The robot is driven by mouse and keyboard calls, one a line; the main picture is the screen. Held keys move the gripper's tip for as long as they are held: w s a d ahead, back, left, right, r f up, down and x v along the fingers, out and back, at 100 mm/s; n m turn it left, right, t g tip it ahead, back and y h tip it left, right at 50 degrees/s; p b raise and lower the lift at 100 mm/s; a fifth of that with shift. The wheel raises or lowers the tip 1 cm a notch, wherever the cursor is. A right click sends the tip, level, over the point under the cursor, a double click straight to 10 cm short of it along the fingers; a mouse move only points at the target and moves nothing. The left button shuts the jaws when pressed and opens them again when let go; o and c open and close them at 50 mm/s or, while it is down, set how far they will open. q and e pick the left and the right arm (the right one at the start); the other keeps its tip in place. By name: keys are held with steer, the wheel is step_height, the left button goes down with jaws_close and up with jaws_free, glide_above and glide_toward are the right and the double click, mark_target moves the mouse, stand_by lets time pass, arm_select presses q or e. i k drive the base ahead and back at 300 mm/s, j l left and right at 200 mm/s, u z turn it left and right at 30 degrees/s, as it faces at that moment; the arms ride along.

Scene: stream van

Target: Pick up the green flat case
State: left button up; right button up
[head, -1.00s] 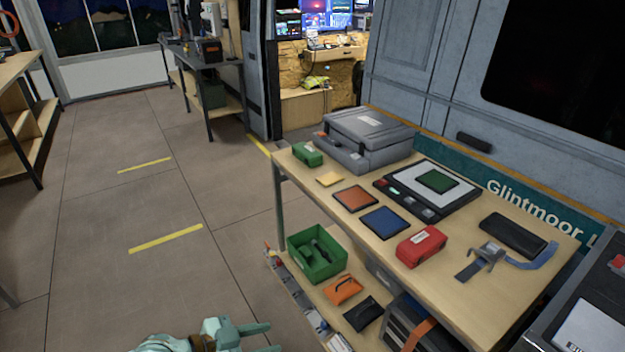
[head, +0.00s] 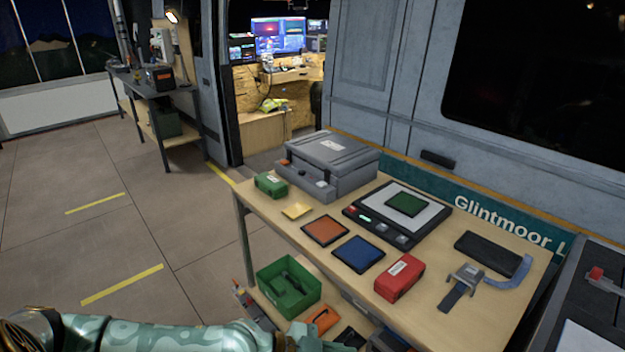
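The green flat case (head: 405,203) lies flat on the pale plate of a black device with small buttons (head: 378,232), near the back of the wooden table (head: 440,308). Nothing covers it. My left arm comes in from the left along the bottom edge, and my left gripper (head: 330,341) is at the bottom, low in front of the table and well apart from the case. Its fingers are partly cut off by the frame edge, so I cannot tell how far apart they are. My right gripper is not in view.
Around the case are a grey hard case (head: 330,160), small green box (head: 270,184), yellow pad (head: 296,210), orange (head: 325,230) and blue (head: 358,252) flat cases, red case (head: 400,278), black case (head: 492,254) and strapped device (head: 466,278). A green bin (head: 288,292) sits below.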

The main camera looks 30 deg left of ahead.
mark_target(275, 188)
steer(key=i+j+z, duration=0.2)
steer(key=j+z, duration=0.2)
steer(key=j, duration=0.55)
steer(key=j+z, duration=0.4)
steer(key=j, duration=0.6)
steer(key=j+z, duration=0.15)
steer(key=j, duration=3.2)
